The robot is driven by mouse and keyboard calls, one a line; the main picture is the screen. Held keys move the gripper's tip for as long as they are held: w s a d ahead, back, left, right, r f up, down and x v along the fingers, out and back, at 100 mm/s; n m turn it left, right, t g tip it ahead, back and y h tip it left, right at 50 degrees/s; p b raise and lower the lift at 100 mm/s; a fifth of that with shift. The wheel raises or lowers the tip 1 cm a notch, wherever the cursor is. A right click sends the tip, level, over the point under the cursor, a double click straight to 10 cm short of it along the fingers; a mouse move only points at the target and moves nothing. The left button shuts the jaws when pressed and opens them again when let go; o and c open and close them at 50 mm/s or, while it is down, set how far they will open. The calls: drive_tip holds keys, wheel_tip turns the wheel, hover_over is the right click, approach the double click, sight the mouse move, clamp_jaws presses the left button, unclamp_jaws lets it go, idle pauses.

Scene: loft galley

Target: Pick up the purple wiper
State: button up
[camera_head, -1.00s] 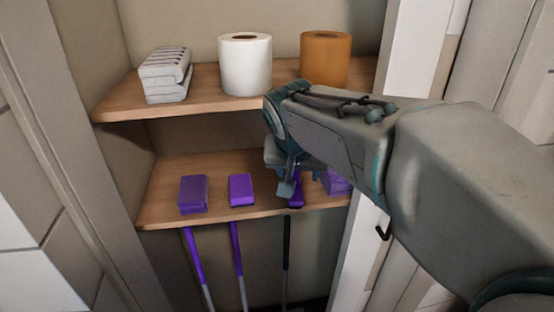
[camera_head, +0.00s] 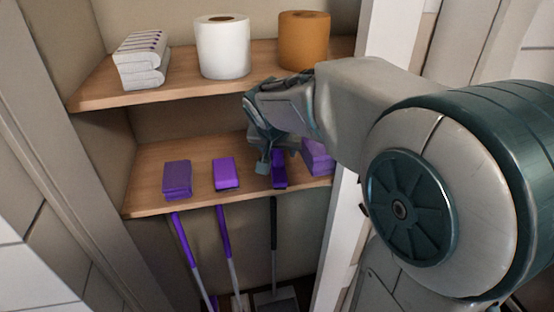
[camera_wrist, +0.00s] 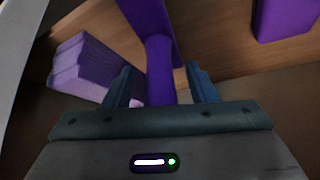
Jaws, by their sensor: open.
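The purple wiper (camera_head: 279,176) lies on the lower shelf, partly hidden by my gripper (camera_head: 271,157) in the head view. In the wrist view, the wiper (camera_wrist: 148,16) shows a wide purple head at the top and a rounded purple handle running down between the fingers. My gripper (camera_wrist: 160,76) is open, with one finger on each side of the handle. I cannot tell whether either finger touches it.
On the lower shelf (camera_head: 150,200), a purple block (camera_head: 227,173) and a darker purple block (camera_head: 177,178) stand left, a lighter purple stack (camera_head: 318,156) right. The upper shelf (camera_head: 95,92) is above my gripper. Purple-handled poles (camera_head: 185,243) hang or stand below.

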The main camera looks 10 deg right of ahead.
drive_tip(key=c, duration=1.1)
drive_tip(key=shift+b, duration=0.3)
